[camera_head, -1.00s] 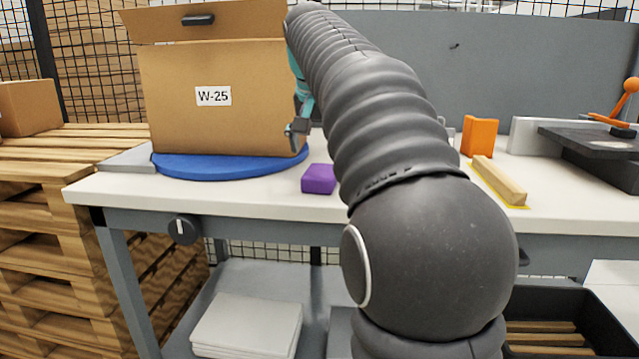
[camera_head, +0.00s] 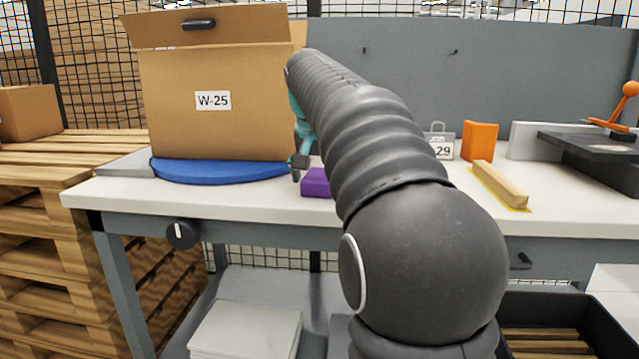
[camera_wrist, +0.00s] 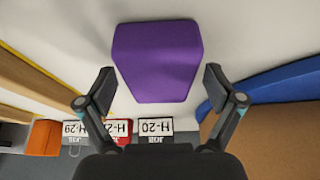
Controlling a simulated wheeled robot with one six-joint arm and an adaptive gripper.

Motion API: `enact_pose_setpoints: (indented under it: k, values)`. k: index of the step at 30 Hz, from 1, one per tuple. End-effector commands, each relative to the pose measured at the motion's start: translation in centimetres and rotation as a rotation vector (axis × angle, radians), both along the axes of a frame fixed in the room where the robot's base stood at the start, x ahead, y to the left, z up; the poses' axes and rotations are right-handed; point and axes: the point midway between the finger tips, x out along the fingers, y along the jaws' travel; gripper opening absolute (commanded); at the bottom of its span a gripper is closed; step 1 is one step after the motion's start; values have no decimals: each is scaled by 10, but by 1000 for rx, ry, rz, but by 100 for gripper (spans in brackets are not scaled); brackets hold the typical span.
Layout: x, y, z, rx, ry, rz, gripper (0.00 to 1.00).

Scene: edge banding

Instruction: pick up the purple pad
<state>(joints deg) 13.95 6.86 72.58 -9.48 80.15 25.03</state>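The purple pad (camera_head: 317,183) lies on the white table top, partly hidden behind my arm in the head view. In the wrist view the purple pad (camera_wrist: 158,62) fills the upper middle. My gripper (camera_wrist: 160,85) is open, with its two fingers apart at the lower left and lower right of the pad. Nothing is between the fingertips except the pad's near end and bare table. In the head view my gripper (camera_head: 298,172) hangs just left of the pad, low above the table. I cannot tell whether a finger touches the pad.
A cardboard box (camera_head: 215,110) marked W-25 stands on a blue turntable (camera_head: 215,172) left of the pad. To the right are a job card (camera_head: 440,146), an orange block (camera_head: 480,141) and a wooden strip (camera_head: 498,184). The table front near the pad is clear.

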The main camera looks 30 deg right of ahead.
Motion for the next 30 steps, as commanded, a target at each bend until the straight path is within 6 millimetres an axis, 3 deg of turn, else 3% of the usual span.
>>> enact_pose_setpoints:
  k: [1, 4, 5, 19, 26, 30]
  values:
    - [0, 0, 0, 0, 0, 0, 72]
    - [0, 0, 0, 0, 0, 0, 47]
    - [0, 0, 0, 0, 0, 0, 43]
    - [1, 0, 7, 0, -1, 1, 43]
    - [1, 0, 44, -1, -4, 1, 43]
    - [-3, -32, 62, 0, -3, -7, 43]
